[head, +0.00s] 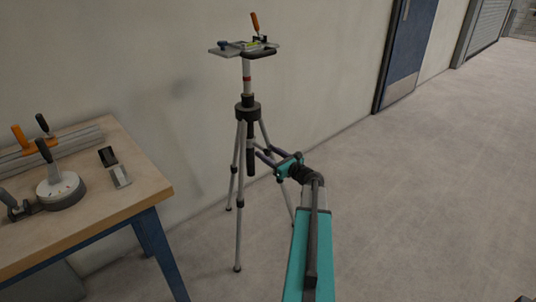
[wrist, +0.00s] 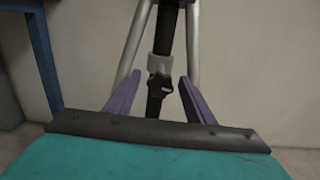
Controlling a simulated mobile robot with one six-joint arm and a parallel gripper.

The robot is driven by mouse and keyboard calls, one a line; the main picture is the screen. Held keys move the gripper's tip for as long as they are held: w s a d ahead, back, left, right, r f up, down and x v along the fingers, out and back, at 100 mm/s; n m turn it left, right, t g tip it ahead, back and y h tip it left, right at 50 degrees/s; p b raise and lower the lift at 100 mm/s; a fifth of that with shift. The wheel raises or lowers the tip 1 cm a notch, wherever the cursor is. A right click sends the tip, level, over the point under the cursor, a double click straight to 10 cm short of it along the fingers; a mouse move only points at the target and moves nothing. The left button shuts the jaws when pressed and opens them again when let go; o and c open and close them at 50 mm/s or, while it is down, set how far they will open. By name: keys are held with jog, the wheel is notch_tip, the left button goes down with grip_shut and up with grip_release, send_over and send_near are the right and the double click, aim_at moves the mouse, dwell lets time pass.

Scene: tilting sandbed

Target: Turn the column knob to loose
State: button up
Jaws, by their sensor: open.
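The tripod (head: 238,190) stands on the floor near the wall, with a small plate on top. Its column (head: 247,85) runs down through a dark hub; the lower part is black. In the wrist view a dark lobed column knob (wrist: 160,84) sits in front of the black column, just below a light grey collar (wrist: 160,66). I cannot make out the knob or its setting in the head view. My gripper (head: 258,151) is open beside the lower column. In the wrist view its two purple fingers (wrist: 160,78) stand apart, one on each side of the knob, without visible contact.
Tripod legs flank the column close to my fingers. The plate on top (head: 228,51) carries small parts and an orange-handled tool (head: 255,23). A workbench (head: 110,218) with clamps and a round device (head: 62,190) stands at left. The floor to the right is clear.

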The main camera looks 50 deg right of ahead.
jog(key=c, duration=1.1)
jog(key=shift+o, duration=0.2)
jog(key=n+b, duration=0.4)
jog(key=n, duration=0.1)
jog(key=shift+f+b, duration=0.25)
jog(key=shift+b, duration=0.15)
jog(key=n+b, duration=0.4)
jog(key=shift+n, duration=0.4)
jog(key=n+b, duration=1)
jog(key=shift+r, duration=0.25)
jog(key=shift+d, duration=0.1)
